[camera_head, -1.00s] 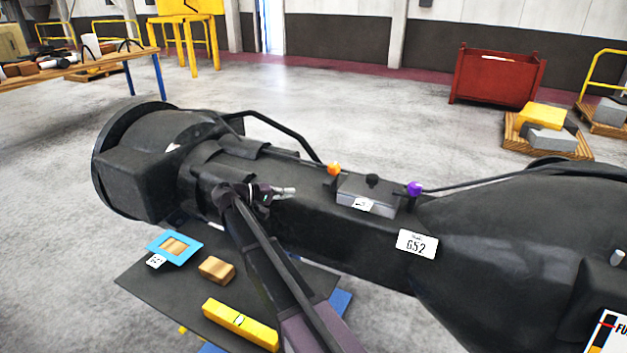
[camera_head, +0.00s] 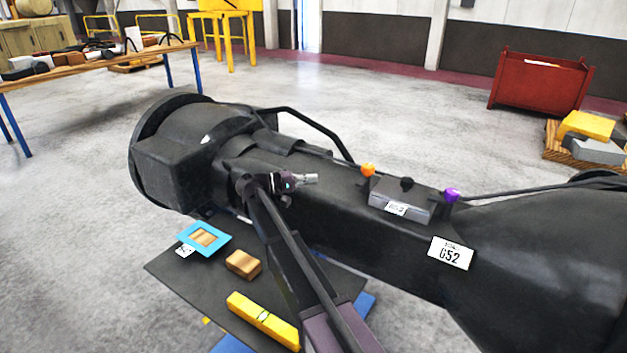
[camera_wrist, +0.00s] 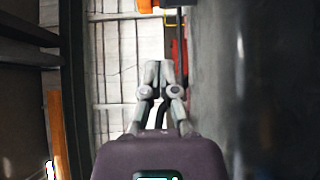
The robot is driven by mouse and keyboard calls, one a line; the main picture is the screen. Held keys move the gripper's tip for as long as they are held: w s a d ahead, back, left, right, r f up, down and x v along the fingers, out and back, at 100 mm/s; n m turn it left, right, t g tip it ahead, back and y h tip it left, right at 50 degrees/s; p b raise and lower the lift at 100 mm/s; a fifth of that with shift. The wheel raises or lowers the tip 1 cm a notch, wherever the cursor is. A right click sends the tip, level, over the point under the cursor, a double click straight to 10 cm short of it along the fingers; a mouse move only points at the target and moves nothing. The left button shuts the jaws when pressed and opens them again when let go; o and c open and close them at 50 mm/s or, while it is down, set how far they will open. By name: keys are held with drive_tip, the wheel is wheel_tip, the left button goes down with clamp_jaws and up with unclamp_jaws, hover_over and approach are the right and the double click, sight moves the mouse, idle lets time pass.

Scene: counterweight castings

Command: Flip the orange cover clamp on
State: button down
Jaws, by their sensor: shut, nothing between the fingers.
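The orange clamp (camera_head: 368,169) shows as a small orange knob at the left end of a grey cover box (camera_head: 400,199) on top of the dark casting. A purple knob (camera_head: 452,195) stands at the box's right end, and a black knob (camera_head: 407,183) on its top. My gripper (camera_head: 313,178) is left of the orange knob, with a gap between them, and its fingers point right. In the wrist view my gripper (camera_wrist: 159,68) is shut and empty. An orange patch at that view's top edge is too cropped to identify surely.
The large dark casting (camera_head: 340,215) runs across the view, with a bent black bar (camera_head: 315,131) behind. Below lie a dark board (camera_head: 205,285), a blue frame (camera_head: 191,237), a wooden block (camera_head: 243,264) and a yellow bar (camera_head: 262,320). A red bin (camera_head: 540,85) stands far back.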

approach(365, 175)
drive_tip(key=shift+w+d, duration=0.95)
drive_tip(key=shift+s+d, duration=0.75)
drive_tip(key=shift+d, duration=0.1)
drive_tip(key=shift+s+d, duration=0.4)
drive_tip(key=shift+d, duration=0.25)
drive_tip(key=shift+s+a+t, duration=0.15)
drive_tip(key=shift+a+t, duration=0.05)
drive_tip(key=shift+t, duration=0.1)
